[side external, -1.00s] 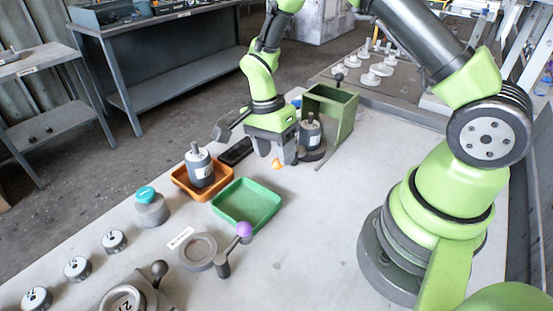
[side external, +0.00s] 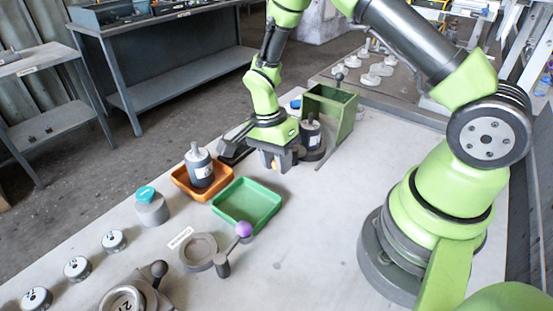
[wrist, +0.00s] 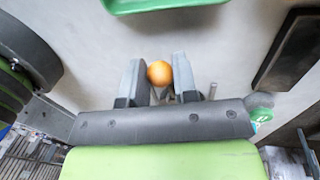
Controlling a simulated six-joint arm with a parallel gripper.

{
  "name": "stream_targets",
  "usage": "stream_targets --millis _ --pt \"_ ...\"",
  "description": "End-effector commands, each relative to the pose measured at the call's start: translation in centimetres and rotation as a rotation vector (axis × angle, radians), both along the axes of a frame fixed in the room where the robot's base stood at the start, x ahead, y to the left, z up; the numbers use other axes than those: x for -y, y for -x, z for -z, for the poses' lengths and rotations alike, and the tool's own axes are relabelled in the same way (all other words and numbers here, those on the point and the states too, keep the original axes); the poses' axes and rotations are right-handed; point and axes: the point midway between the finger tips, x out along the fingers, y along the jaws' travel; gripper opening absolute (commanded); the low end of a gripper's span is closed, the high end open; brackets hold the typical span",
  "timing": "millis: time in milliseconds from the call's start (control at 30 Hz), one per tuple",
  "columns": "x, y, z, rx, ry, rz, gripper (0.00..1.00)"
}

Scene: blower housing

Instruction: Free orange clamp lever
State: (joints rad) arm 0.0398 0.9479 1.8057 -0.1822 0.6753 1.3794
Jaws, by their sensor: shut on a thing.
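The orange ball knob of the clamp lever (wrist: 159,73) sits between the fingertips of my gripper (wrist: 158,82) in the wrist view. My gripper is shut on this knob. In the side view my gripper (side external: 274,162) is low over the bench, left of the green open box, and a little of the orange knob (side external: 274,163) shows at its fingers. The lever's arm below the knob is mostly hidden by the gripper. A dark motor (side external: 310,134) stands on a round base to the right of my gripper.
The green box (side external: 336,112) stands close on the right. A green tray (side external: 246,204) and an orange tray (side external: 186,184) holding a grey motor (side external: 199,166) lie in front. A purple-knobbed lever (side external: 243,229) stands nearer. The bench's right middle is clear.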

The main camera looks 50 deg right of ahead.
Motion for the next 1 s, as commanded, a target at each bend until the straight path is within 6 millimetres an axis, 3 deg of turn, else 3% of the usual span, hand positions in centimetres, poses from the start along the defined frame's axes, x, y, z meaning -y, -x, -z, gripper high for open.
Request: stream_targets --millis 367,1000 --pt "0.2 1.2 -0.1 0.001 0.000 -0.171 0.00" --pt "2.3 4.8 -0.1 0.002 -0.001 -0.771 0.00"
